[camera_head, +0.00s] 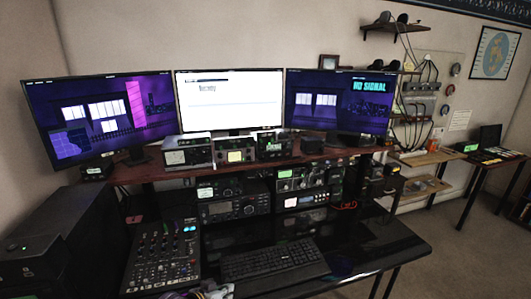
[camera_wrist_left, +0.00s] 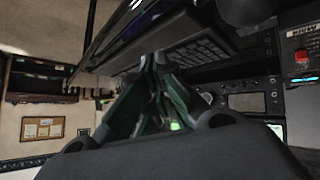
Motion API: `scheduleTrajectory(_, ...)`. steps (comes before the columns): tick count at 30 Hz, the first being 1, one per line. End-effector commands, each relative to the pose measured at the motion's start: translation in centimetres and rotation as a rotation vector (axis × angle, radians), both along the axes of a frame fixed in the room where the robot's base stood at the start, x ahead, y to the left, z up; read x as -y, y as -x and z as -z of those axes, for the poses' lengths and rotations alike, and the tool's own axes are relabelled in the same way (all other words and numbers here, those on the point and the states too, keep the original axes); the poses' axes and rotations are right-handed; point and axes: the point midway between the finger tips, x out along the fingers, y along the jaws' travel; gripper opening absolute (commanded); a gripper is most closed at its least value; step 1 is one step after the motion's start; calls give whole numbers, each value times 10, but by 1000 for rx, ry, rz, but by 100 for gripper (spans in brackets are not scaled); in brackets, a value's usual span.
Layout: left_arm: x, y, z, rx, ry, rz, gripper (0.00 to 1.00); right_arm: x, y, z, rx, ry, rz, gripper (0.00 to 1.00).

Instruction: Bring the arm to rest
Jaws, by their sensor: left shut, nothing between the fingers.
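My left gripper (camera_wrist_left: 154,60) is shut and empty in the left wrist view, its dark green-edged fingers meeting at the tips. A small part of it shows at the bottom edge of the head view (camera_head: 214,291), in front of the desk's near side. The keyboard (camera_wrist_left: 195,52) appears beyond the fingertips in the wrist view, with the picture turned over; I see no contact. In the head view the black keyboard (camera_head: 272,261) lies on the glossy desk. The radios with their tuner knobs (camera_head: 234,208) stand behind it. My right gripper is not in view.
A mixer (camera_head: 163,256) stands on the desk left of the keyboard. Three monitors, the middle one (camera_head: 230,100) bright, stand on the shelf above the radios. A dark cabinet (camera_head: 75,235) fills the left. The desk's right part (camera_head: 375,246) is clear.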

Motion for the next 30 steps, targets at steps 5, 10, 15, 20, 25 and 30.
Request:
scheduleTrajectory(5, -6, 39, 6, -66, -72, -4, 0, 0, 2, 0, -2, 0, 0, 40)
scheduleTrajectory(10, -20, 75, 8, -134, -143, -19, 0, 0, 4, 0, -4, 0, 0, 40)
scheduleTrajectory(15, -39, 112, 9, -211, -216, -43, 0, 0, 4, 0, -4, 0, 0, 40)
scheduleTrajectory(20, -58, 145, 8, -283, -276, -69, 0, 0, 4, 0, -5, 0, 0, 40)
scheduleTrajectory(25, -73, 168, 7, -338, -316, -91, 0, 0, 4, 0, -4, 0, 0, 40)
scheduleTrajectory(30, -83, 185, 5, -378, -344, -106, 0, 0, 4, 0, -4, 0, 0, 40)
